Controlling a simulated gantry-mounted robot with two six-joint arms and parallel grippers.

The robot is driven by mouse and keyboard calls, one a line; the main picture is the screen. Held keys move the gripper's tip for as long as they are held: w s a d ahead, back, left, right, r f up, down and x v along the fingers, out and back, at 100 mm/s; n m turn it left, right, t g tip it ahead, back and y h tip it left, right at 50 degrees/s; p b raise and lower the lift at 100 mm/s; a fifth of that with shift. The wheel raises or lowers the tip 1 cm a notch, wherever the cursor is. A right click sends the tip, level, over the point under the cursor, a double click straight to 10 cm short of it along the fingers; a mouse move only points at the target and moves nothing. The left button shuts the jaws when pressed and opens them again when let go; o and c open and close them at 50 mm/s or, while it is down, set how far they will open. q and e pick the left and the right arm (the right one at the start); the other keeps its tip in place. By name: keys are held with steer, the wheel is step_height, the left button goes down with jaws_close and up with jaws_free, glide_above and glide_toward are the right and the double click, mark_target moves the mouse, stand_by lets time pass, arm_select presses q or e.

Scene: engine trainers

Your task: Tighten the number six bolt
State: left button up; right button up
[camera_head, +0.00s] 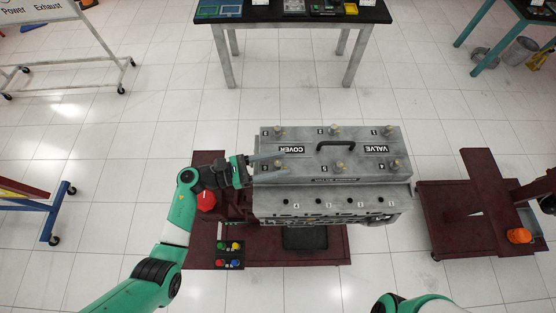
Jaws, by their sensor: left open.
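The grey valve cover (300,137) lies on top of the engine block (330,208), with brass-coloured bolts in two rows. Its printed labels appear upside down. The number six bolt (279,164) looks to be the one at the near left corner of the cover. My left gripper (270,164) reaches in from the left with its fingers open at this bolt. I cannot tell whether the fingers touch it. My right gripper is out of view; only a green part of my right arm shows at the bottom edge.
A black handle (336,144) stands up from the cover's middle. A dark red stand (310,257) carries the engine, with a coloured button box (230,255) at its front left. Another red stand (450,222) is at the right. A table (290,20) stands behind; white floor lies between.

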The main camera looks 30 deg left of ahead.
arm_select(q)
steer(key=shift+w+d, duration=0.15)
steer(key=shift+d, duration=0.05)
jaws_close()
stand_by(0.3)
steer(key=shift+f+g+b, duration=0.2)
steer(key=shift+g+b, duration=0.1)
steer(key=shift+b, duration=0.5)
steer(key=m+g+h+b, duration=0.2)
steer(key=g+b, duration=0.3)
steer(key=b, duration=0.6)
steer(key=m+g+h+b, duration=0.2)
steer(key=m+g+b, duration=0.3)
steer(key=b, duration=0.6)
steer(key=shift+f, duration=0.15)
steer(key=shift+r+m+g+b, duration=0.35)
steer(key=shift+m+g+b, duration=0.15)
steer(key=shift+g+b, duration=0.15)
jaws_free()
